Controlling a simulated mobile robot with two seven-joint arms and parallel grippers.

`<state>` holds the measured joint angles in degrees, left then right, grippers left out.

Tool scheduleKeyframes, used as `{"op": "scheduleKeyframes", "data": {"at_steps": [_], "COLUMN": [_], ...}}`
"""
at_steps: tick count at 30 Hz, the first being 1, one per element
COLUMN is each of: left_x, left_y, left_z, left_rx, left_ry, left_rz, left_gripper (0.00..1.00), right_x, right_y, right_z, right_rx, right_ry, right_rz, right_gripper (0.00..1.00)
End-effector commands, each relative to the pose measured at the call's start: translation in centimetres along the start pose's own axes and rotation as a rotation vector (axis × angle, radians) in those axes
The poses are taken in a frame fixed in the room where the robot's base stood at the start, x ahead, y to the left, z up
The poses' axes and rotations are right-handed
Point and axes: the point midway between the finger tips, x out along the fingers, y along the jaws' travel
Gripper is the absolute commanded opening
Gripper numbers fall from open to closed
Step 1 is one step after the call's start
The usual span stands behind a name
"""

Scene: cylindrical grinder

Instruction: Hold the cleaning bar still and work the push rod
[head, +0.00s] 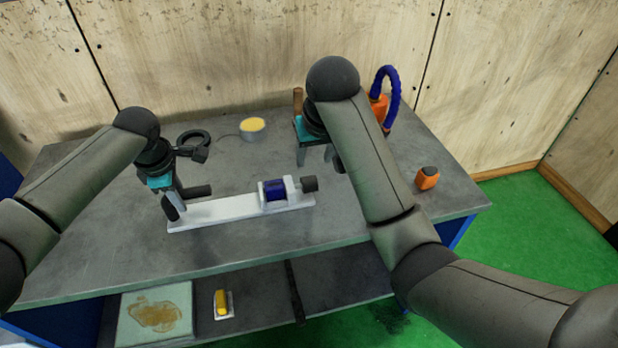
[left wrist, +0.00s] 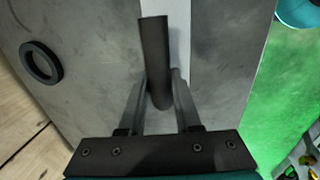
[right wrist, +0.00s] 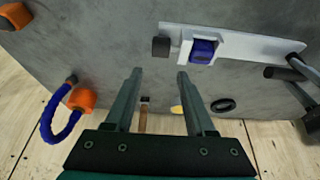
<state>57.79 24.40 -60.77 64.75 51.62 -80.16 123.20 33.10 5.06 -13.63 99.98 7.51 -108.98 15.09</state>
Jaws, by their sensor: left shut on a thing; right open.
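A long white base (head: 215,210) lies on the grey table. In the right wrist view the knob (right wrist: 161,46) is beyond the fingertips.
A black ring (head: 192,141) and a cup with yellow contents (head: 252,128) stand behind the base. An orange container with a blue hose (head: 387,85) is at the back right, and an orange block (head: 427,178) is at right. The front table strip is clear.

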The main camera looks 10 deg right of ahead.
Motion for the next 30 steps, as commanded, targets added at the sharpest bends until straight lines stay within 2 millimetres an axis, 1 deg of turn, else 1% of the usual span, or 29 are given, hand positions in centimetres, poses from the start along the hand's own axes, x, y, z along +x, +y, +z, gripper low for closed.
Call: {"op": "scheduleKeyframes", "data": {"at_steps": [4, 12, 18, 24, 30], "left_x": [0.1, 0.1, 0.1, 0.1, 0.1], "left_y": [-0.1, -0.1, -0.1, -0.1, -0.1], "left_z": [0.0, -0.1, -0.1, -0.1, -0.1], "left_rx": [-0.001, -0.001, -0.001, -0.001, -0.001], "left_ry": [0.001, 0.002, 0.002, 0.002, 0.002], "left_rz": [-0.002, -0.002, -0.001, -0.001, -0.001], "left_gripper": [0.00, 0.00, 0.00, 0.00, 0.00], "right_x": [1.6, 6.5, 9.4, 11.2, 11.8], "right_y": [-0.2, -0.1, -0.1, -0.1, -0.1], "right_z": [0.2, 0.2, 0.1, 0.1, 0.0], "right_rx": [0.002, 0.002, 0.001, 0.000, 0.000], "right_ry": [-0.007, -0.006, -0.005, -0.002, -0.001], "right_rz": [-0.006, -0.004, -0.004, -0.004, -0.003], "right_gripper": [0.55, 0.55, 0.55, 0.55, 0.55]}}
